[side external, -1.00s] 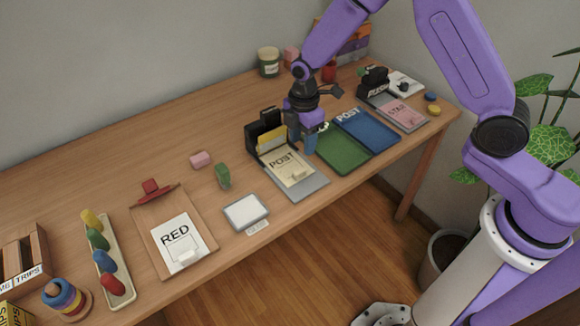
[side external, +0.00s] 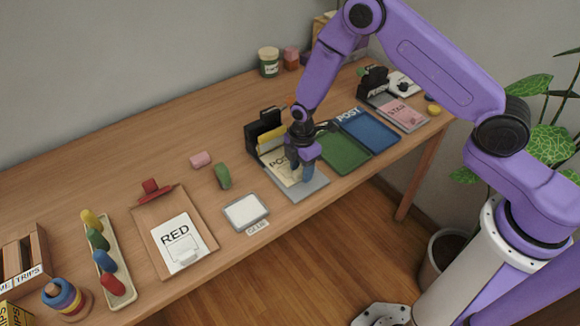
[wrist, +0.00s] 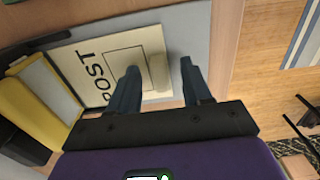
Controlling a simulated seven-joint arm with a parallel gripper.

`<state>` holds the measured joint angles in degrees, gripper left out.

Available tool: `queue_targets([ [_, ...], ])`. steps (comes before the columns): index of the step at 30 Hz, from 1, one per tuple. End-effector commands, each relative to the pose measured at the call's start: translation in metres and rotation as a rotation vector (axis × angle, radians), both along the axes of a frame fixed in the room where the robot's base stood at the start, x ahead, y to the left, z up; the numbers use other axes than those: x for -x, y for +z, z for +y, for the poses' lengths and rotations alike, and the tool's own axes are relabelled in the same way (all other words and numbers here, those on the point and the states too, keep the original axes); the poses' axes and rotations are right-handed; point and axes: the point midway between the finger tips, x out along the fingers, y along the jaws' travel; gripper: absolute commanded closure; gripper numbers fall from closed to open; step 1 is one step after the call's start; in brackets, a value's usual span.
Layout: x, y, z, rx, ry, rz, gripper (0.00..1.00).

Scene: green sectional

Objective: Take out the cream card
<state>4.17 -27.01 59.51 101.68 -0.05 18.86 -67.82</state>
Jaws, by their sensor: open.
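The cream card (side external: 281,167), lettered POST, lies on a grey board in front of a black holder (side external: 262,128). In the wrist view the cream card (wrist: 92,52) lies flat with a raised cream tab (wrist: 157,84) near its right end. My gripper (side external: 300,178) is low over the card's front part and hides some of it. In the wrist view my gripper (wrist: 159,67) is open, with one finger on each side of the tab. I cannot tell whether the fingers touch the tab or card.
A yellow card (side external: 270,138) stands in the black holder, also seen in the wrist view (wrist: 25,110). A green panel (side external: 345,152) and a blue panel (side external: 368,131) lie to the right. A small white framed pad (side external: 245,211) lies to the left. The table's front edge is close.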

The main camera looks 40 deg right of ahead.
Motion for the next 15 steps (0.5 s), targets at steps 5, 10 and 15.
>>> queue_targets([
  [5,-0.0005,-0.0012,0.0002,-0.001,0.0,-0.002,0.51],
  [10,-0.0004,-0.0011,0.0002,0.0,0.0,-0.001,0.8],
  [15,-0.0004,-0.001,0.0001,0.0,0.0,-0.001,1.0],
])
